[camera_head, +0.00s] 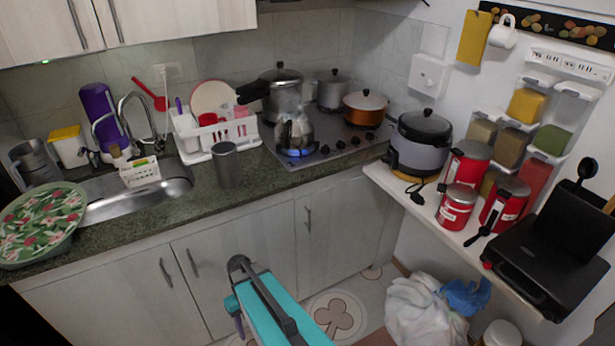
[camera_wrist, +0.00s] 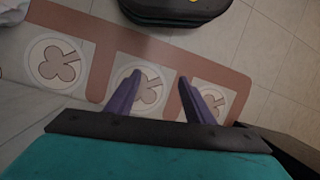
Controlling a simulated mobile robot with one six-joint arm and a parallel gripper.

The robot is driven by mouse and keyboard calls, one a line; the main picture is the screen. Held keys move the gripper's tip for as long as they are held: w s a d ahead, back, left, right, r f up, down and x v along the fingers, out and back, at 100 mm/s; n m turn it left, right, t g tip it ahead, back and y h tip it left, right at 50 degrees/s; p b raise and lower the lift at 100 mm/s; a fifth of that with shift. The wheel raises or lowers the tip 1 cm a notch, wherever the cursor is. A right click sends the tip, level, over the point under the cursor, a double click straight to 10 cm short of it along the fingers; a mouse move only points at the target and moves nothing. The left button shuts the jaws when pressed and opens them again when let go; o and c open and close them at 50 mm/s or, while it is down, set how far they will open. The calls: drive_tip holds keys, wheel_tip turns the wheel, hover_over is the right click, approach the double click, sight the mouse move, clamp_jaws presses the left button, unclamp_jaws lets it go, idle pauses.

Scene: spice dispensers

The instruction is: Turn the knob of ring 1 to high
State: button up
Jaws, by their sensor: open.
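The steel cooktop (camera_head: 327,139) is set in the counter at the back centre. Several small dark knobs (camera_head: 340,144) sit along its front right part; I cannot tell which one belongs to ring 1, nor how any is turned. A blue flame shows under a glass-like kettle (camera_head: 295,131) at the front left of the cooktop. My gripper (camera_wrist: 159,76) is open and empty in the wrist view, its two purple fingers apart above the floor. In the head view my teal arm is low in front of the cabinets, well below and apart from the knobs.
A pressure cooker (camera_head: 282,94), a grey pot (camera_head: 333,90) and an orange pan (camera_head: 365,108) stand on the cooktop. A steel cup (camera_head: 227,165) and a rice cooker (camera_head: 419,143) flank it. A patterned mat (camera_wrist: 100,65) lies on the floor.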

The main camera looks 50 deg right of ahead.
drive_tip(key=s+a+f+g+h, duration=0.1)
drive_tip(key=s+a+f, duration=0.2)
drive_tip(key=s+a, duration=0.3)
drive_tip(key=s+a+f+n+g, duration=0.1)
drive_tip(key=s+a+f, duration=0.3)
drive_tip(key=s, duration=0.8)
drive_tip(key=shift+s+a+f+n+g+h, duration=0.15)
drive_tip(key=shift+a+f+n+g+h, duration=0.35)
drive_tip(key=shift+a, duration=0.6)
drive_tip(key=shift+r, duration=0.25)
drive_tip(key=shift+c, duration=0.3)
